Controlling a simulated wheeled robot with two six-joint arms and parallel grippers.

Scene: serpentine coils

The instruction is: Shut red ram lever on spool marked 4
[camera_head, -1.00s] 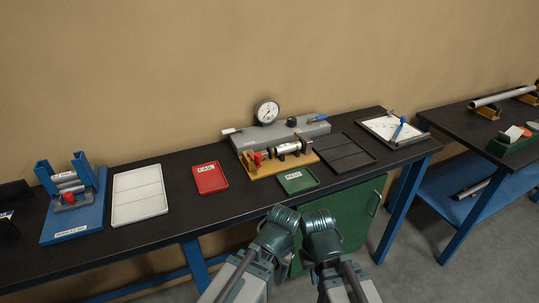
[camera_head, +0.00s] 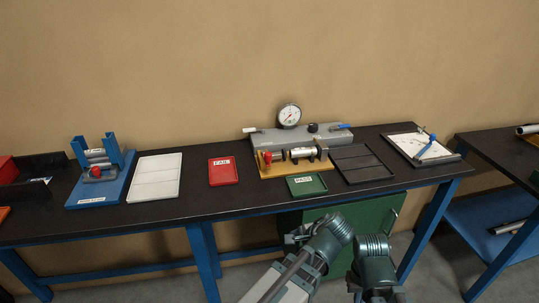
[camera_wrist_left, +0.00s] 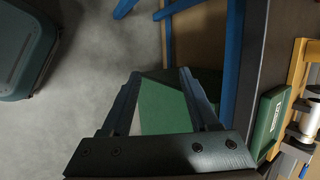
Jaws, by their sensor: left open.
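A yellow-based fixture (camera_head: 288,170) carries a silver spool (camera_head: 303,154) lying on its side, with a red part (camera_head: 267,159), possibly the ram lever, at its left end. I cannot read a number on the spool, nor tell how far the lever is swung. My left gripper (camera_head: 293,237) is in front of the table, below and apart from the fixture. In the left wrist view my left gripper (camera_wrist_left: 158,75) is open and empty. There the fixture (camera_wrist_left: 299,68) and spool (camera_wrist_left: 298,133) show at the right edge. My right arm shows at the bottom; its fingers are hidden.
A green tray (camera_head: 306,185) lies before the fixture, with a red tray (camera_head: 222,171) to its left and a dark tray (camera_head: 361,163) to its right. A grey gauge unit (camera_head: 290,137) stands behind. A green cabinet (camera_head: 372,223) is under the black table.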

